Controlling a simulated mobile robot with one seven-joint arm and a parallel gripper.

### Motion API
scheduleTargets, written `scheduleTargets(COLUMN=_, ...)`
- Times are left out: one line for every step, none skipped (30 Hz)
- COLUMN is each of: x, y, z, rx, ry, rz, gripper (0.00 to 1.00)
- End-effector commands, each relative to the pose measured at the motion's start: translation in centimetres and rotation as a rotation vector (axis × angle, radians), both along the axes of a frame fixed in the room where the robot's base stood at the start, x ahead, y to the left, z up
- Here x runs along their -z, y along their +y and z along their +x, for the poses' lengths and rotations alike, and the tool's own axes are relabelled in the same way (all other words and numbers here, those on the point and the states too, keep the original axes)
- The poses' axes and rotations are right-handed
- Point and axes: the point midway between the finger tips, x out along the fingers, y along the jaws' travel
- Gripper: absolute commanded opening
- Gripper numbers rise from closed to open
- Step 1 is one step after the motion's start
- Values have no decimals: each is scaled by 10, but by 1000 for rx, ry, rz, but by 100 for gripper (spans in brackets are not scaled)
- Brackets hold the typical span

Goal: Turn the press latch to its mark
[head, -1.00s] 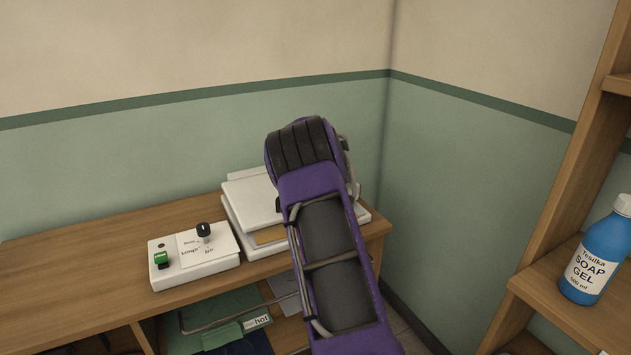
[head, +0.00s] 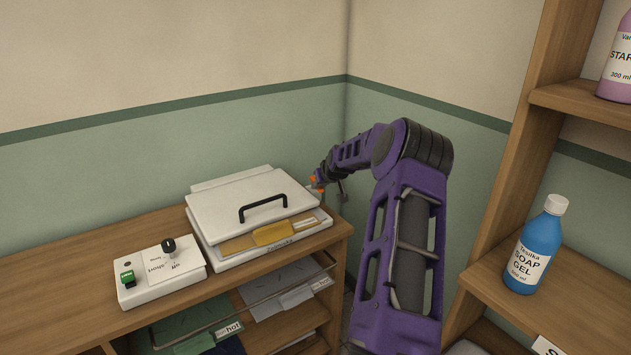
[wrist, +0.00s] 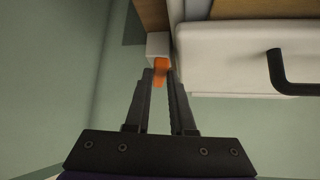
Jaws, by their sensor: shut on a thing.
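The press (head: 239,215) is a white box with a black handle (head: 263,207) on its lid, standing on the wooden counter. The orange press latch (wrist: 160,71) sits on a small white block at the press's side in the wrist view. My gripper (wrist: 160,77) is shut on the latch, with a dark finger on either side of it. In the head view my gripper (head: 317,184) is small at the press's right side, with a bit of orange showing. I cannot make out the mark.
A white control box (head: 160,274) with a black knob and green switch stands left of the press. A yellow piece (head: 258,237) sticks out at the press's front. A metal rail (head: 250,307) runs below the counter's front. Shelves with a blue soap bottle (head: 535,246) stand at right.

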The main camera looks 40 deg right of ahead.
Motion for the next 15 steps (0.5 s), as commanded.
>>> scheduleTargets(x=0, y=-6, z=-3, rx=-22, ry=-3, rz=4, gripper=0)
scheduleTargets(x=0, y=-7, z=-3, rx=-41, ry=-3, rz=3, gripper=0)
scheduleTargets(x=1, y=-9, z=-3, rx=-64, ry=-3, rz=4, gripper=0)
scheduleTargets(x=0, y=-10, z=-3, rx=-81, ry=-3, rz=3, gripper=0)
scheduleTargets(x=1, y=-11, z=-3, rx=-97, ry=-3, rz=3, gripper=0)
scheduleTargets(x=1, y=-12, z=-3, rx=-118, ry=-3, rz=2, gripper=0)
scheduleTargets(x=1, y=-13, z=-4, rx=-133, ry=-3, rz=2, gripper=0)
scheduleTargets(x=1, y=-14, z=-4, rx=-147, ry=-3, rz=2, gripper=0)
scheduleTargets(x=1, y=-15, z=-4, rx=-165, ry=-2, rz=2, gripper=0)
scheduleTargets(x=1, y=-17, z=-4, rx=-177, ry=-2, rz=0, gripper=0)
scheduleTargets(x=1, y=-17, z=-4, rx=-189, ry=-2, rz=0, gripper=0)
scheduleTargets(x=1, y=-18, z=-4, rx=-203, ry=-1, rz=0, gripper=0)
scheduleTargets(x=1, y=-19, z=-4, rx=-213, ry=-2, rz=-2, gripper=0)
scheduleTargets(x=1, y=-19, z=-4, rx=-221, ry=-1, rz=-1, gripper=0)
scheduleTargets(x=1, y=-19, z=-4, rx=-231, ry=0, rz=-1, gripper=0)
